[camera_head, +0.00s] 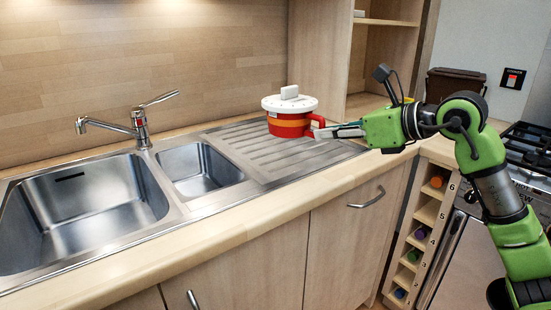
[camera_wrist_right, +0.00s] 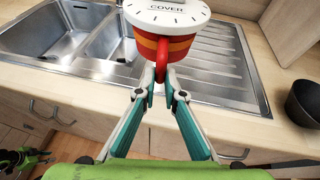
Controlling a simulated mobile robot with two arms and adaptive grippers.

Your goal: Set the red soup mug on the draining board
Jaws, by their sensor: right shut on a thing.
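The red soup mug (camera_head: 290,124) has an orange band and a white lid marked COVER (camera_wrist_right: 166,12). It is upright at the draining board (camera_head: 235,140), over its ribbed part near the back. I cannot tell whether its base touches the board. My right gripper (camera_head: 322,132) is shut on the mug's red handle, which points toward me in the right wrist view (camera_wrist_right: 160,74). The fingertips hide part of the handle.
A large sink bowl (camera_head: 85,205) and a small one (camera_head: 198,168) lie left of the draining board, with a tap (camera_head: 141,127) behind. A brown container (camera_head: 455,85) stands behind my right arm. The hob (camera_head: 525,145) is at the far right. The ribbed board beside the mug is clear.

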